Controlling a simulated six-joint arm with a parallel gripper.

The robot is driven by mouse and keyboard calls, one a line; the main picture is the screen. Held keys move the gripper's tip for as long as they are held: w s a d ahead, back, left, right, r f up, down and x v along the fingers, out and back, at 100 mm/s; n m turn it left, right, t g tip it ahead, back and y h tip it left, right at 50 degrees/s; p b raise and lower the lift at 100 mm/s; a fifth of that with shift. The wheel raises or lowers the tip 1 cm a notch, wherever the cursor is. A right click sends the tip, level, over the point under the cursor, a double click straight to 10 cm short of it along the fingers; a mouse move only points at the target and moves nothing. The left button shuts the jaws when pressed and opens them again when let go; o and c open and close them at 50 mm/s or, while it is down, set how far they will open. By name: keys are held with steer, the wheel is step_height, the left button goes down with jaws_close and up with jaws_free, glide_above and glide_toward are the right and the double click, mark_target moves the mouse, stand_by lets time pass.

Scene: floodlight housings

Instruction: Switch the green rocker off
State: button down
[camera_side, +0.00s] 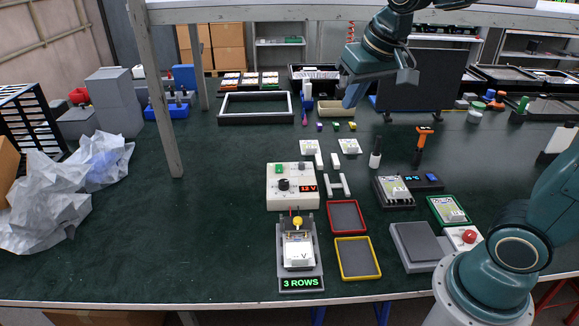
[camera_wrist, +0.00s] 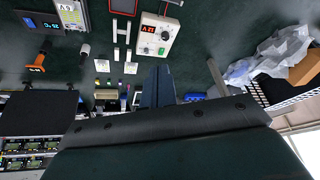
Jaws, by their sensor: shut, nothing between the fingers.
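The green rocker (camera_side: 279,169) is at the upper left of the top face of a white control box (camera_side: 274,201). It also shows in the wrist view as a small green patch (camera_wrist: 161,51); which way it is tipped is too small to tell. The box carries a black knob (camera_side: 284,185) and a lit red display (camera_side: 307,188) reading about 12 V. My gripper (camera_side: 350,98) is shut and empty, high above the bench, behind and right of the box in the side view. Its dark fingers (camera_wrist: 158,80) lie together in the wrist view, apart from the box.
A device with a yellow knob and a "3 ROWS" sign (camera_side: 300,283) stands in front of the box. A red-rimmed tray (camera_side: 347,202) and a yellow-rimmed tray (camera_side: 377,257) lie to its right. A wooden post (camera_side: 162,110) rises at left.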

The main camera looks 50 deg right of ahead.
steer(key=w+d+f+m+g, duration=0.1)
steer(key=w+d+f, duration=0.15)
steer(key=w, duration=0.55)
steer(key=w+d+f+m, duration=0.1)
steer(key=w+f+m, duration=0.15)
steer(key=w, duration=0.45)
steer(key=w+d+f+m+g+h, duration=0.1)
steer(key=w+d+f+m, duration=0.1)
steer(key=w+f, duration=0.9)
step_height(320, 180, down, 3)
steer(key=shift+w+d+r+h, duration=0.15)
steer(key=shift+d+h, duration=0.15)
steer(key=shift+d, duration=0.25)
steer(key=shift+f, duration=0.25)
glide_above(278, 165)
steer(key=s, duration=0.1)
steer(key=f, duration=0.7)
steer(key=a+f, duration=0.1)
steer(key=f, duration=0.3)
steer(key=shift+d+f, duration=0.15)
steer(key=shift+f, duration=0.9)
steer(key=shift+w+f, duration=0.1)
